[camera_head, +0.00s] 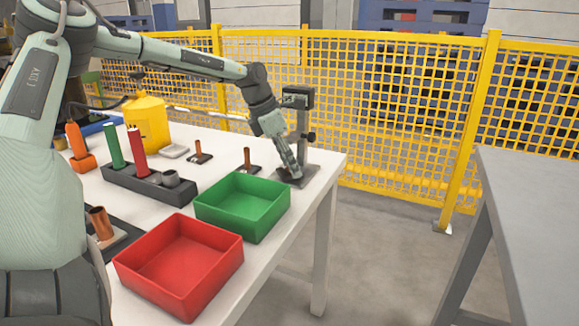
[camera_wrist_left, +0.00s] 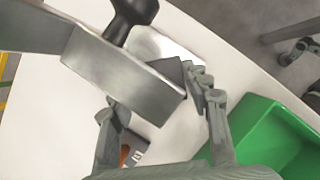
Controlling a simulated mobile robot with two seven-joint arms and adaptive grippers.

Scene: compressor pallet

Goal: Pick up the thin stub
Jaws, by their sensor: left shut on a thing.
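My left gripper (camera_head: 292,168) points down beside the grey stand (camera_head: 302,122), close above its base plate. In the left wrist view the stand's grey block (camera_wrist_left: 125,78) and black knob lie in front of the fingers (camera_wrist_left: 160,105). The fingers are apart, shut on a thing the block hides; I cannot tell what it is. A thin brown stub (camera_head: 247,155) stands upright on a small dark base left of the gripper, and a similar brown stub (camera_head: 198,147) stands farther left. I cannot tell which is the task's stub. My right gripper is not in view.
A green tray (camera_head: 240,232) and a red tray (camera_head: 182,296) stand near the table's front edge. A dark rack (camera_head: 143,188) holds green and red cylinders. A yellow container (camera_head: 150,122) stands behind it. Yellow mesh fencing (camera_head: 380,110) runs behind the white table.

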